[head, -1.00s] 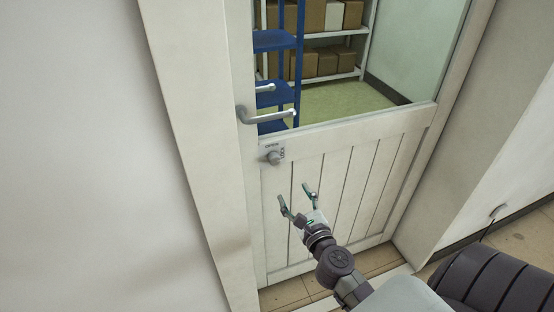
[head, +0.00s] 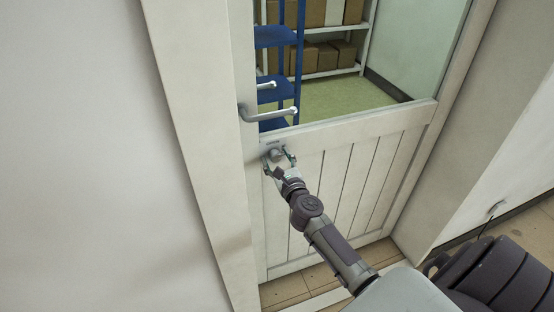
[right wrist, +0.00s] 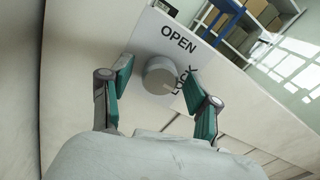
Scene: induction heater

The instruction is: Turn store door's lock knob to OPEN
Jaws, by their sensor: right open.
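The lock knob (right wrist: 159,76) is a round grey knob on a light plate (right wrist: 166,45) printed OPEN and LOCK, seen close in the right wrist view. OPEN is above the knob and LOCK is at its right, partly covered by the knob. My right gripper (right wrist: 160,90) is open, with one green-padded finger on each side of the knob and gaps visible. In the head view my right gripper (head: 277,156) is at the lock knob (head: 277,154), below the door handle (head: 270,114). The white store door (head: 335,180) looks shut. My left gripper is not in view.
A blue ladder or rack (head: 277,37) and shelves with cardboard boxes (head: 330,55) stand behind the door's glass. The door handle juts out just above my right gripper. A white frame (head: 200,150) and wall (head: 80,150) border the door at the left.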

